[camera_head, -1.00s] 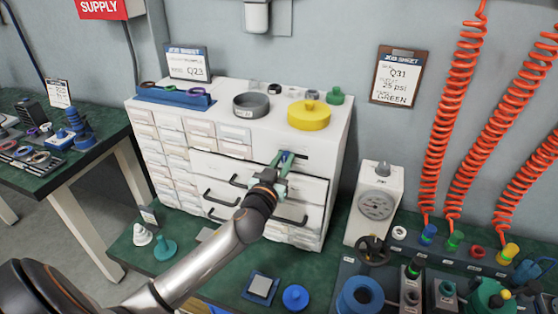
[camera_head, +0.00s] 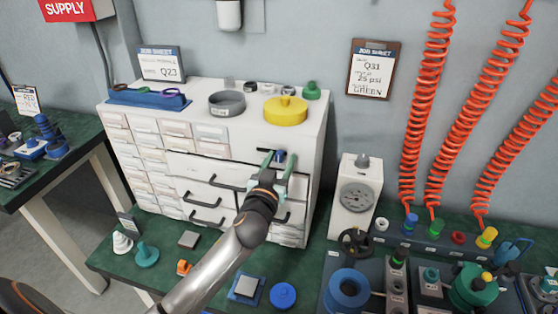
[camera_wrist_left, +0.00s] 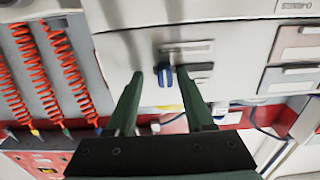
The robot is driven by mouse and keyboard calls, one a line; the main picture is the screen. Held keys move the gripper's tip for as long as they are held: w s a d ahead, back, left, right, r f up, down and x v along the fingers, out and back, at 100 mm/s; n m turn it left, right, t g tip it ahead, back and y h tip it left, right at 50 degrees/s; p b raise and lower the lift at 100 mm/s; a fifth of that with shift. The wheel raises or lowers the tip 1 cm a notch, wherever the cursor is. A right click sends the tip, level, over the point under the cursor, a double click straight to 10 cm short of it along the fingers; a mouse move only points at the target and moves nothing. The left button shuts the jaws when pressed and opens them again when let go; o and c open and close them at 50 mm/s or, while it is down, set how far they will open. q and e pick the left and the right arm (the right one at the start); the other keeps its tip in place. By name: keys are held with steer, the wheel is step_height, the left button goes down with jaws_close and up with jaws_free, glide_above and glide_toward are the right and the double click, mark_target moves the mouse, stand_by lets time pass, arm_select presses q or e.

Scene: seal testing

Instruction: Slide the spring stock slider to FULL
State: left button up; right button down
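The spring stock slider has a small blue knob (camera_head: 281,155) on the upper right of the white cabinet front. The knob also shows in the left wrist view (camera_wrist_left: 165,76). It sits at the right end of its dark slot in the head view, with the empty slot to its left. My left gripper (camera_head: 280,161) is open, with its two green fingers on either side of the knob. The wrist view shows the fingers (camera_wrist_left: 160,80) apart, with gaps to the knob. The label by the slot is too small to read. My right gripper is not in view.
The white cabinet (camera_head: 318,150) carries a yellow lid (camera_head: 286,113), a grey ring (camera_head: 226,104) and a blue tray (camera_head: 150,98) on top. Black drawer handles (camera_head: 206,203) stick out below the slot. A gauge box (camera_head: 355,195) stands to the right.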

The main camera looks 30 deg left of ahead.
arm_select(q)
steer(key=b+v, duration=0.1)
steer(key=v, duration=1.1)
steer(key=shift+s+b, duration=0.25)
steer(key=shift+b, duration=0.1)
